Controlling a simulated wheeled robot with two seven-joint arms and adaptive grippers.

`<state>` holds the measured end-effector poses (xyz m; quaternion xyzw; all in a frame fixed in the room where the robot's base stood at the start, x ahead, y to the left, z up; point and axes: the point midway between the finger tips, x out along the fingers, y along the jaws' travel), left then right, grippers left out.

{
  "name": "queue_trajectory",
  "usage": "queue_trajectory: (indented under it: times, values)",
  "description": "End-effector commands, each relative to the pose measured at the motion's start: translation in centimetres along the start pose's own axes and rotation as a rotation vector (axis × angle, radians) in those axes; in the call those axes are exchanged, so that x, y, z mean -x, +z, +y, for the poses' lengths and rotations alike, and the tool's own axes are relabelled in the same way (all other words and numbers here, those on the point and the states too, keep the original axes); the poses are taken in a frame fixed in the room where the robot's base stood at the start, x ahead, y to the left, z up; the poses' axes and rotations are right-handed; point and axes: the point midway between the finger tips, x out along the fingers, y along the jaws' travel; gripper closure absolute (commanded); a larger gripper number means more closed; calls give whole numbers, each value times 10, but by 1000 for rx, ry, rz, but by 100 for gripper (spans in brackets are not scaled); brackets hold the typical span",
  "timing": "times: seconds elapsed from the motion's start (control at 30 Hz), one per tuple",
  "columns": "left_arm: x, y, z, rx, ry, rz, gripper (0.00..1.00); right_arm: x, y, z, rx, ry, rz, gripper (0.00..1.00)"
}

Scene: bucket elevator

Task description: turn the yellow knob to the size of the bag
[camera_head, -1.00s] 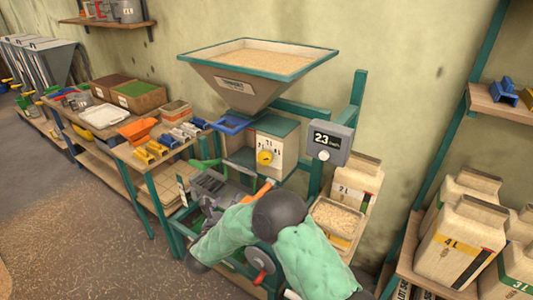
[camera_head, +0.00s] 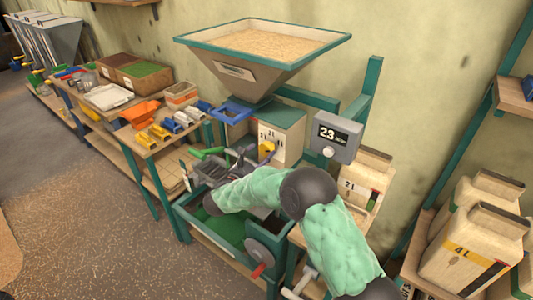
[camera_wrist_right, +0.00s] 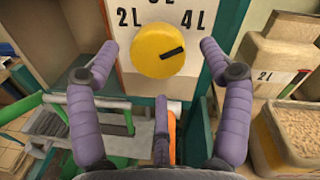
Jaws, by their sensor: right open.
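The yellow knob (camera_head: 266,150) sits on the pale dial plate under the hopper. It fills the upper middle of the right wrist view (camera_wrist_right: 158,52). Its black pointer points right and slightly up, toward the 4L side. The dial shows 2L at left and 4L at right; the top label is cut off. A bag marked 2L (camera_head: 362,178) stands right of the machine and also shows in the wrist view (camera_wrist_right: 277,62). My right gripper (camera_wrist_right: 158,48) is open, its purple fingers left and right of the knob, apparently not touching it. My left gripper is out of view.
A grey display reading 23 (camera_head: 338,136) stands right of the dial. My right arm covers part of the machine's front. Larger bags, one marked 4L (camera_head: 466,252), stand on the right shelf.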

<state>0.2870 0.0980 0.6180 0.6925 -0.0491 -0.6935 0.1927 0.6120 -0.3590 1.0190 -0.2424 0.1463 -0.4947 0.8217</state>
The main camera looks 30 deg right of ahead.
Motion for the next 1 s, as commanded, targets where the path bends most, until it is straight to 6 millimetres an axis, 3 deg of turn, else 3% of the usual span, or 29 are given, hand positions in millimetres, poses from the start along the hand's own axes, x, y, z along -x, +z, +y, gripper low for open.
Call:
queue_trajectory:
  times: [0.23,0.63,0.83,1.0]
  values:
    - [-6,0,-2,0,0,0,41,-30,0,0,-1,-1,0,21]
    - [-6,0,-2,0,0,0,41,-35,0,0,0,1,0,21]
    - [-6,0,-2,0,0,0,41,-35,0,0,0,1,0,76]
    - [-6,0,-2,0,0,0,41,-35,0,0,2,0,1,76]
